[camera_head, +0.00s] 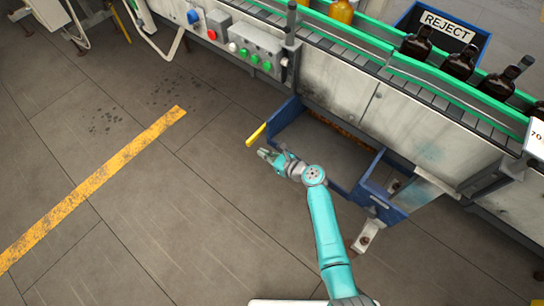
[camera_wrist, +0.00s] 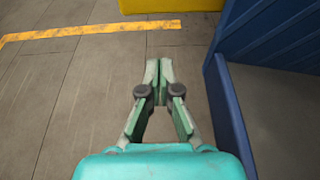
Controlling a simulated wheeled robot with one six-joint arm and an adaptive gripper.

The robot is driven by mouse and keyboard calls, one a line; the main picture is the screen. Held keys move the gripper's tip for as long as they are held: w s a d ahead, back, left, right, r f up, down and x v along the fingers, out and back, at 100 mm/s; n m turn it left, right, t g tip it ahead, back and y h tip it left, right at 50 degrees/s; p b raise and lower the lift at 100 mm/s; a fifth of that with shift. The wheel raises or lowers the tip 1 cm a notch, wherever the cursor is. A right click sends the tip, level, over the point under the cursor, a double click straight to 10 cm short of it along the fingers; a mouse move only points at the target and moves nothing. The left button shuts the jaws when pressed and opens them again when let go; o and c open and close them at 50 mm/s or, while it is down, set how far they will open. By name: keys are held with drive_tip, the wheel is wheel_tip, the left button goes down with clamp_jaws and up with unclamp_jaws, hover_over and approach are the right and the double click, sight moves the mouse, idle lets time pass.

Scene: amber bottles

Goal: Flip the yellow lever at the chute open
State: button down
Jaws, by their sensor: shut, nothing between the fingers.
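The yellow lever (camera_head: 256,135) sticks out from the left corner of the blue chute (camera_head: 283,113), below the conveyor. In the wrist view the yellow lever (camera_wrist: 170,5) crosses the top edge, ahead of the fingertips, and only part of it shows. My gripper (camera_head: 264,154) is shut and empty, just below the lever in the head view. In the wrist view my gripper (camera_wrist: 159,66) has its fingertips together, with a gap between them and the lever. The chute's blue wall (camera_wrist: 228,110) is close on the right.
A conveyor with green rails (camera_head: 440,90) carries several amber bottles (camera_head: 458,63). A blue REJECT bin (camera_head: 477,50) stands behind it. A control box (camera_head: 256,47) with buttons is on the conveyor's side. The floor left of the chute is clear, with a yellow stripe (camera_head: 95,182).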

drive_tip(key=r, duration=0.1)
drive_tip(key=w+a+r, duration=0.1)
drive_tip(key=a+r, duration=0.1)
drive_tip(key=shift+w+a, duration=0.1)
drive_tip(key=shift+w, duration=0.25)
drive_tip(key=shift+r, duration=0.1)
idle(0.5)
